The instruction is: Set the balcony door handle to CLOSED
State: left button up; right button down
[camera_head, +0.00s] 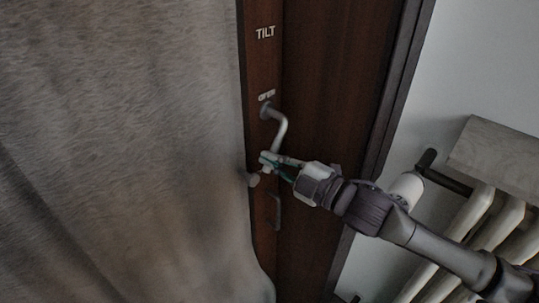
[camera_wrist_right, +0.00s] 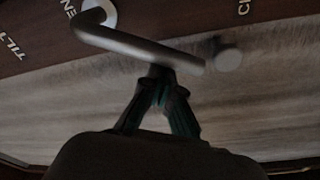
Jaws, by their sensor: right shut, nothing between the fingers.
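The grey metal door handle (camera_head: 281,130) is on the dark brown balcony door (camera_head: 325,75). Its lever hangs down from a round mount, away from the TILT label (camera_head: 265,32). In the right wrist view, the lever (camera_wrist_right: 140,46) runs right and slightly down, towards the side with a cut-off label starting with C (camera_wrist_right: 243,8). My right gripper (camera_head: 267,160) is at the lever's lower end, and its fingertips (camera_wrist_right: 160,72) are together beside the lever. I cannot tell whether they touch it. My left gripper is out of view.
A grey curtain (camera_head: 120,130) hangs close along the door's left edge. A small round knob (camera_wrist_right: 228,58) shows near the lever's end. A white radiator (camera_head: 475,225) under a ledge (camera_head: 495,150) stands at the right.

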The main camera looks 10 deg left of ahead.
jog(key=shift+w+d+f, duration=0.3)
jog(key=shift+w+f, duration=0.1)
dwell(0.4)
